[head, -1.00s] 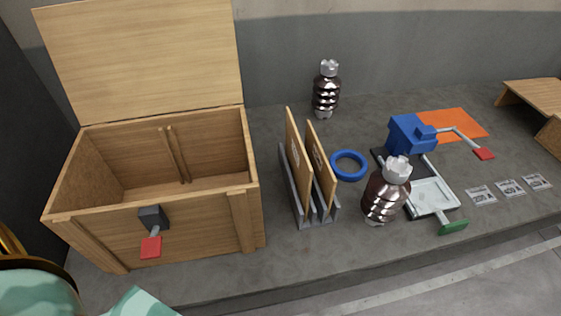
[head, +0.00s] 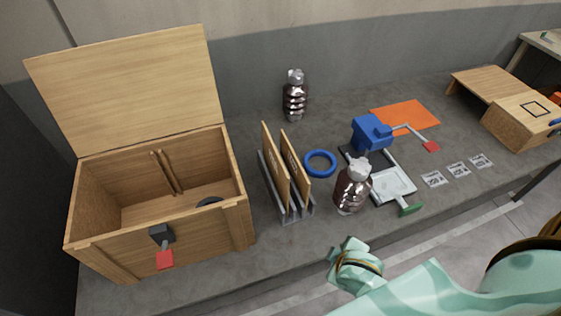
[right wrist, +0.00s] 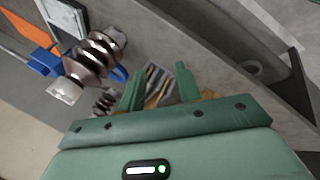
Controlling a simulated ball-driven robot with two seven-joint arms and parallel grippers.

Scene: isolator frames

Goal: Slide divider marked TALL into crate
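The open wooden crate (head: 240,205) stands at the left, lid raised, with two upright rails (head: 167,172) on its inner back wall. Two thin wooden dividers, a left one (head: 275,165) and a right one (head: 294,168), stand upright in a grey slotted rack (head: 291,216) right of the crate. Their markings are too small to read, so I cannot tell which is TALL. My right gripper (right wrist: 159,87) is open and empty, its fingers apart, with the rack beyond them in the right wrist view. In the head view it is in front of the bench, lower right of the rack. My left gripper is out of view.
A dark ribbed bottle (head: 352,188) stands close right of the rack, another (head: 294,97) behind it. A blue ring (head: 320,163) lies between. A blue clamp device (head: 371,133) with red and green handles is farther right. A red-handled latch (head: 165,259) sticks out from the crate front.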

